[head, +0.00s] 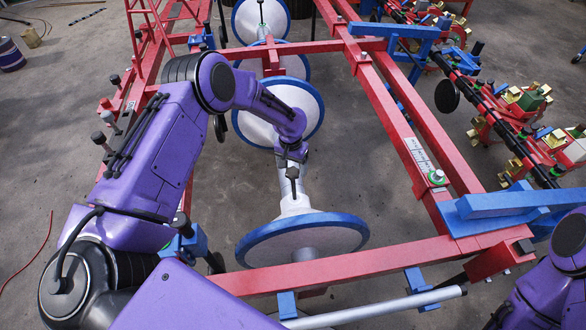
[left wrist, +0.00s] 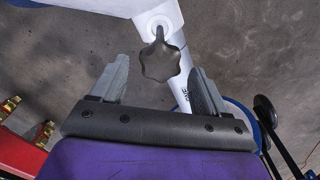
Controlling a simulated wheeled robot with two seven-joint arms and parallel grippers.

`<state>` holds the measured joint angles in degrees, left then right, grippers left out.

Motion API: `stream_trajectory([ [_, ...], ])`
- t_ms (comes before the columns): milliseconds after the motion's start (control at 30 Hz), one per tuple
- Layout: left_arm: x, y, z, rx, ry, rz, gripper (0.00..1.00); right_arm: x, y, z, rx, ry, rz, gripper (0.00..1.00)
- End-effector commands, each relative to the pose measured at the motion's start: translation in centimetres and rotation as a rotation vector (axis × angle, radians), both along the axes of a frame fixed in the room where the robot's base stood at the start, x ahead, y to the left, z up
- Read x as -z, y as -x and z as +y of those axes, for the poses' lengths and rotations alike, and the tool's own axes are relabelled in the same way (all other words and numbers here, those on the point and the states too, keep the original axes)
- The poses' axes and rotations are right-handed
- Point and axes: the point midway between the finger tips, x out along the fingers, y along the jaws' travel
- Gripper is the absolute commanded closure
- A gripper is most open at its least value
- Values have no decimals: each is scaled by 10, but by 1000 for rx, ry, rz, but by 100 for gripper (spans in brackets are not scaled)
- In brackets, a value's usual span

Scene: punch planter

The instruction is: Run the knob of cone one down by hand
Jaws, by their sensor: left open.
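The knob (left wrist: 160,62) is a black, star-shaped hand knob on a short stem, set in a white tube marked with small letters that seem to read ONE. In the head view the knob (head: 292,173) stands above the white neck of the nearest cone (head: 305,240), a white cone with a blue rim. My left gripper (head: 290,152) is just behind the knob, partly hidden by its own wrist. In the left wrist view its grey fingers are spread wide and empty, with the knob ahead between their tips, apart from both. My right gripper is out of view.
Several more white cones with blue rims (head: 305,98) stand in a row behind. Red frame beams (head: 400,130) run along both sides and a red beam (head: 340,268) crosses in front. A silver bar (head: 380,307) lies at the front. Brass-fitted parts (head: 525,97) stand at right.

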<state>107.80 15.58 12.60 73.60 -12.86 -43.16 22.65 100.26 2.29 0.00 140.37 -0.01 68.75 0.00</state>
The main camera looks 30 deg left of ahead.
Motion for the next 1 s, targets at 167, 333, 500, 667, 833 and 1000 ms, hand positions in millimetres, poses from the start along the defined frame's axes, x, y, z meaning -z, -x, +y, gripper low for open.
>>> stream_trajectory([
  [167, 13, 0, -1, -1, 0, 0, 25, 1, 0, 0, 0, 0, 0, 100],
  [333, 14, 0, -1, -1, 0, 0, 25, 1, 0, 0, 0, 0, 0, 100],
  [500, 13, 0, -1, -1, 0, 0, 64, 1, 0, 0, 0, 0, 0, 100],
  [667, 13, 0, -1, -1, 0, 0, 81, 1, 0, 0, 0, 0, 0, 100],
  [833, 13, 0, -1, 21, -1, -1, 81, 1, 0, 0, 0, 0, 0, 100],
  [1000, 13, 0, -1, 94, -3, -4, 81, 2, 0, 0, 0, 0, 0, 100],
])
